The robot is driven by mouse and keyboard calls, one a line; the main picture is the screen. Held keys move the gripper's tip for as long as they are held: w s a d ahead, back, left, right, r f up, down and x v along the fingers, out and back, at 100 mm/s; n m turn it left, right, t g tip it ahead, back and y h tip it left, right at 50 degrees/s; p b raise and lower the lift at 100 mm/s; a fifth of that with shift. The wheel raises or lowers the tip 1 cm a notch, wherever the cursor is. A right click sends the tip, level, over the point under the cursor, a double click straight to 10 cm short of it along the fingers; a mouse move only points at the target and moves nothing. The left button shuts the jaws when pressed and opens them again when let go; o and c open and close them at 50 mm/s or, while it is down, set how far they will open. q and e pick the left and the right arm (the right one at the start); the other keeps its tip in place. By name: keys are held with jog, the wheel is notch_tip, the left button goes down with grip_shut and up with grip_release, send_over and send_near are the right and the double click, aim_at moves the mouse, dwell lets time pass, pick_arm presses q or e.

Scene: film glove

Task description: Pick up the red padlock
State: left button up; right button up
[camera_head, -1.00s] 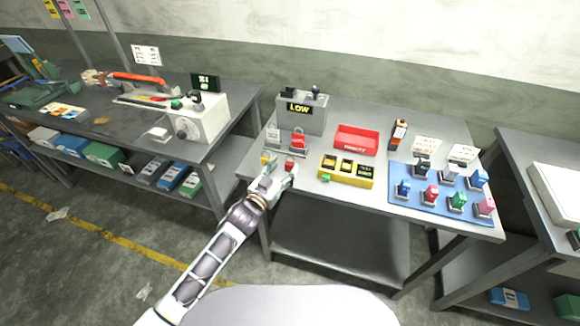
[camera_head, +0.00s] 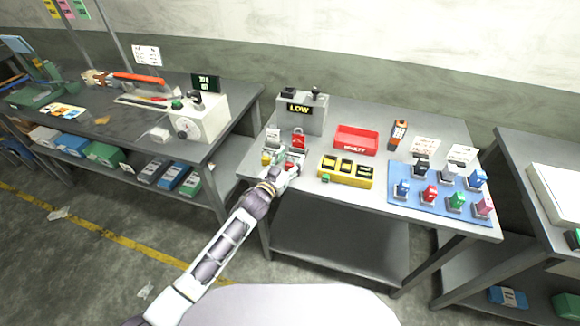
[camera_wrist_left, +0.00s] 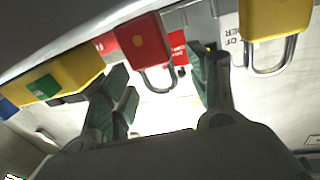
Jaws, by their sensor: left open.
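The red padlock (camera_wrist_left: 142,40) shows in the left wrist view, with its metal shackle towards my fingers; this view looks upside down. My left gripper (camera_wrist_left: 162,85) is open, with one green-padded finger on each side of the shackle and nothing clamped. In the head view my left gripper (camera_head: 288,158) is over the front left of the middle table and mostly hides this padlock. A yellow padlock (camera_wrist_left: 275,18) is to the right in the wrist view; its yellow body (camera_head: 266,158) is just left of the gripper in the head view. My right gripper is not in view.
Behind the gripper are a red item (camera_head: 298,138) and a grey box with a LOW display (camera_head: 301,110). A yellow block (camera_head: 346,170) and red tray (camera_head: 356,140) are to the right. A blue mat (camera_head: 413,199) holds several coloured pieces.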

pick_arm(q)
jog(key=c, duration=1.1)
jog(key=shift+c, duration=0.2)
jog(key=shift+r, duration=5)
